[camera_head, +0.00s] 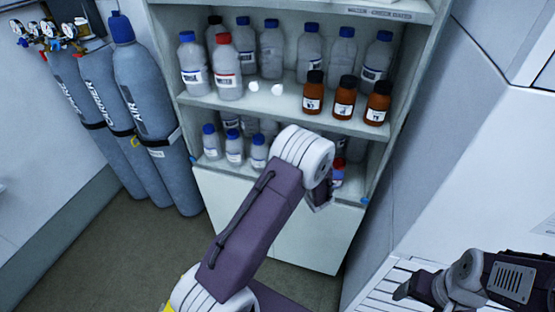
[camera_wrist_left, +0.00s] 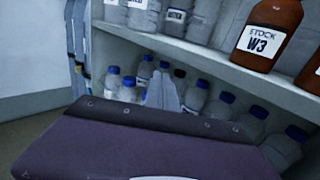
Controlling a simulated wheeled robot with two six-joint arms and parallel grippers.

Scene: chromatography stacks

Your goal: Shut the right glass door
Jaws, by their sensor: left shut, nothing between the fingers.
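I cannot make out a glass door for certain in either view. The cabinet (camera_head: 410,100) stands in front of me with its upper shelves showing open. My left arm reaches up across its lower part. My left gripper (camera_head: 320,198) is partly hidden behind its white wrist joint, near the lower shelf's right side. In the left wrist view its fingers (camera_wrist_left: 162,92) are together and empty, in front of blue-capped bottles. My right gripper (camera_head: 402,291) is at the bottom right, apart from the cabinet; its opening cannot be made out.
Brown bottles (camera_head: 345,98) and clear bottles (camera_head: 228,70) stand on the middle shelf. Blue-capped bottles (camera_head: 234,148) stand on the lower shelf above a white panel (camera_head: 315,235). Grey gas cylinders (camera_head: 150,90) stand left. A white wall (camera_head: 480,160) is close on the right.

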